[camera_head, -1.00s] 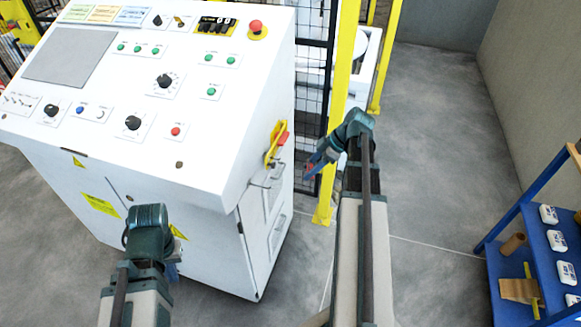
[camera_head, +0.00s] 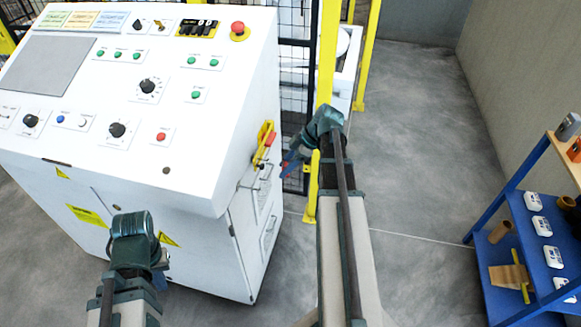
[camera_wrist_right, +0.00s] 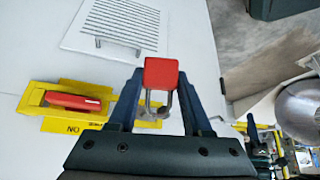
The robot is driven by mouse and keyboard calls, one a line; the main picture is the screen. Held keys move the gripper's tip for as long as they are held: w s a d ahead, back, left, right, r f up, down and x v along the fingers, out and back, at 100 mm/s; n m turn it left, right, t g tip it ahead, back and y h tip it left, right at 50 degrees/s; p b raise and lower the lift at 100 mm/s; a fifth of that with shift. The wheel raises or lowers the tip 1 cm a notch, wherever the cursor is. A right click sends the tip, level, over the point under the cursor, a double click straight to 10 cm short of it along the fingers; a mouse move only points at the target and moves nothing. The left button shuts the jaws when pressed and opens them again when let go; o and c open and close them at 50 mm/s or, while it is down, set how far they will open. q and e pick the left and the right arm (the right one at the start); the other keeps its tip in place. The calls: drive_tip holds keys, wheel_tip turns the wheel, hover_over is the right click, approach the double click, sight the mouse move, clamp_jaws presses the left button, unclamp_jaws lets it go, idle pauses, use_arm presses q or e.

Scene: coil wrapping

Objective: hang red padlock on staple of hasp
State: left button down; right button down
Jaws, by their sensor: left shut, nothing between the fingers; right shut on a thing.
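The red padlock (camera_wrist_right: 161,73) is between the blue fingertips of my right gripper (camera_wrist_right: 160,82) in the right wrist view, its metal shackle pointing back toward the palm. In the head view my right gripper (camera_head: 291,165) is beside the cabinet's right side, apart from it. A yellow plate with a red handle (camera_wrist_right: 75,101) is on the cabinet side, left of the padlock in the wrist view; it also shows in the head view (camera_head: 264,143). I cannot make out the staple clearly. My left gripper (camera_head: 161,272) is shut and empty, low in front of the cabinet, partly hidden by its wrist.
The white control cabinet (camera_head: 215,175) fills the left. A yellow post (camera_head: 327,60) and black mesh fence stand behind my right gripper. A blue rack (camera_head: 515,245) with white boxes stands at the right. Open floor lies between.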

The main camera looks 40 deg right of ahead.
drive_tip(key=w+a+f+b, duration=0.1)
drive_tip(key=w+a, duration=0.3)
drive_tip(key=w, duration=0.1)
drive_tip(key=shift+a+f, duration=0.15)
idle(0.7)
idle(0.6)
drive_tip(key=shift+c, duration=1.3)
unclamp_jaws()
